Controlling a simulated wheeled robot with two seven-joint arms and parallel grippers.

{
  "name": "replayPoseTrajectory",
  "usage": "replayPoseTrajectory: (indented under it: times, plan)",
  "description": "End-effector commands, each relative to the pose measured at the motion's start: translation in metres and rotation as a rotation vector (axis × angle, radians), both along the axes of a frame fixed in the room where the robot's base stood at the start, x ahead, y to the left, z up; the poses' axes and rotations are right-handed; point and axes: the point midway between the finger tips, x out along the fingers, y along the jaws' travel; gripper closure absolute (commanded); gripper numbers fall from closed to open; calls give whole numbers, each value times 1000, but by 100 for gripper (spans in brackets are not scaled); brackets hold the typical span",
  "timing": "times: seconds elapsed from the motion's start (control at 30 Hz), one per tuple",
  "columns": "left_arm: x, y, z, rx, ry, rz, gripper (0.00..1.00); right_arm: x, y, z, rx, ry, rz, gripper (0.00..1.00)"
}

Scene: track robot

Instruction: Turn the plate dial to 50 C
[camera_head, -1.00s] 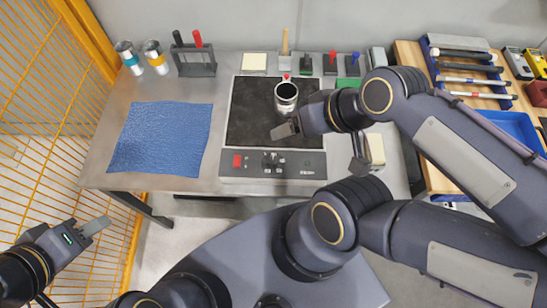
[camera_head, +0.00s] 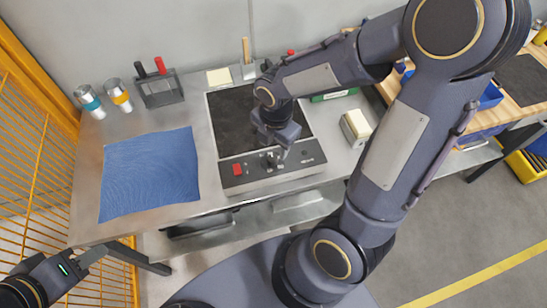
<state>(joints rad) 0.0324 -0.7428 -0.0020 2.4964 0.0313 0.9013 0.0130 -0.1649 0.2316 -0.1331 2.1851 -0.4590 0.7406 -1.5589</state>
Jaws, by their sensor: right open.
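The hot plate has a black top (camera_head: 228,118) and a grey front panel (camera_head: 308,163) with a red switch (camera_head: 237,170). Its dark dial (camera_head: 268,161) is near the middle of the panel, partly hidden by my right gripper. My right gripper (camera_head: 279,152) is open and points down at the dial from above; whether its fingers touch the dial I cannot tell. The dial's marks are too small to read. My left gripper (camera_head: 90,258) is at the lower left, away from the table; its jaw state is unclear.
A blue cloth (camera_head: 150,172) lies left of the plate. Two banded containers (camera_head: 88,102) and a rack with red and black handles (camera_head: 160,88) stand behind it. A cream-topped block (camera_head: 356,125) is right of the plate. My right arm hides much of the back.

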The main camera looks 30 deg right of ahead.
Motion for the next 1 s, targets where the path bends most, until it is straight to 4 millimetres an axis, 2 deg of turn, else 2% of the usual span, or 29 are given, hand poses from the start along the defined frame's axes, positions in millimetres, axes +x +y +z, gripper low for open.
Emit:
replayPoseTrajectory:
  times: [0.1, 0.3, 0.47, 0.7, 1.0]
  plan:
    - [0, 0, -4, 0, 0, 0, 64, 0, 0, -23, -1, 6, 0, 50]
    - [0, 0, -7, 0, 0, 0, 64, 1, 1, -50, 0, 4, -3, 50]
    - [0, 0, -7, 0, 0, 0, 64, 2, 1, -58, 0, 2, -4, 50]
    - [0, 0, -7, 0, 0, 0, 64, 2, 1, -59, 1, 0, -5, 50]
    - [0, 0, -7, 0, 0, 0, 64, 2, 1, -59, 1, 0, -5, 88]
